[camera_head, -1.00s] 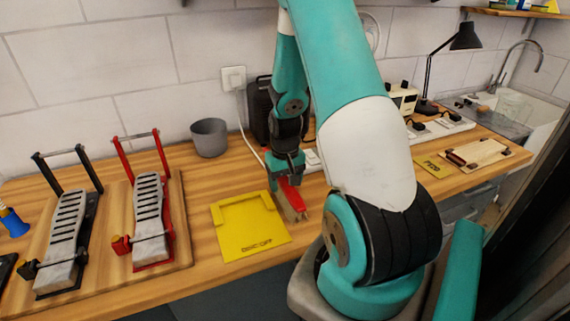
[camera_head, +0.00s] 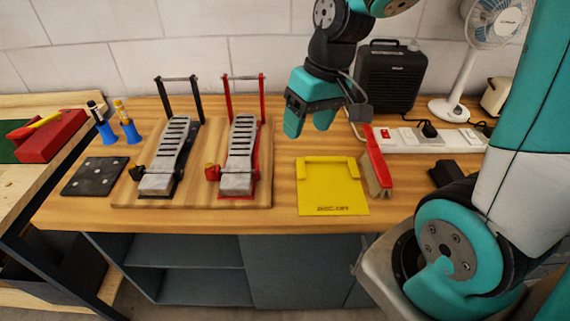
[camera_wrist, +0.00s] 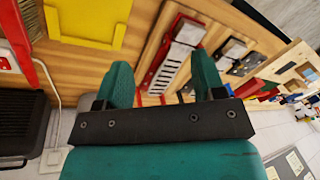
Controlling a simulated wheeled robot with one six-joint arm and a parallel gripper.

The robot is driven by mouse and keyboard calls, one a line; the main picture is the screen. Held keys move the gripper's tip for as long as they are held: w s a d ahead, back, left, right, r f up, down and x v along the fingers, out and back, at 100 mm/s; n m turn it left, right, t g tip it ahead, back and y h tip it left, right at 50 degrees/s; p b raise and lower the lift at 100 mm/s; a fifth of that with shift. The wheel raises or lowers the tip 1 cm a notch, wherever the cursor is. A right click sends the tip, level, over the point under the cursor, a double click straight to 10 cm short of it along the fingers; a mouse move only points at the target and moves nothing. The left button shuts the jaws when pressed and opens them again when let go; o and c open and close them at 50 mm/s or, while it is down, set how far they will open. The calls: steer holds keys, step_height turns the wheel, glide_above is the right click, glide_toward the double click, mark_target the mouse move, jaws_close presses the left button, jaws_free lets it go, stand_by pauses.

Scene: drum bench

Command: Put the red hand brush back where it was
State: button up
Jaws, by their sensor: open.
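The red hand brush (camera_head: 377,158) lies on the wooden bench just right of the yellow marked plate (camera_head: 333,207). Its red handle points to the back and its tan bristles show along the side. In the wrist view the red handle (camera_wrist: 24,38) shows at the left edge, beside the yellow plate (camera_wrist: 80,32). My gripper (camera_head: 309,124) is open and empty. It hangs above the bench behind the yellow plate, to the left of the brush and apart from it. Its two green fingers (camera_wrist: 161,80) have nothing between them in the wrist view.
Two pedals, a black one (camera_head: 165,165) and a red one (camera_head: 238,165), stand on a board left of the plate. A black heater (camera_head: 390,78), a power strip (camera_head: 438,140) and a white fan (camera_head: 480,60) are at the back right. The yellow plate is empty.

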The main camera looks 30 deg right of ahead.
steer(key=s+a+r+n+y, duration=0.1)
steer(key=s+a+r+n, duration=0.1)
steer(key=s+a, duration=0.4)
steer(key=s+a+r+n+g, duration=0.1)
steer(key=s+a+r+n, duration=0.2)
steer(key=s+a, duration=0.3)
steer(key=shift+s+a+n+y, duration=0.2)
steer(key=shift+a+n+y, duration=0.2)
steer(key=shift+a+n, duration=0.15)
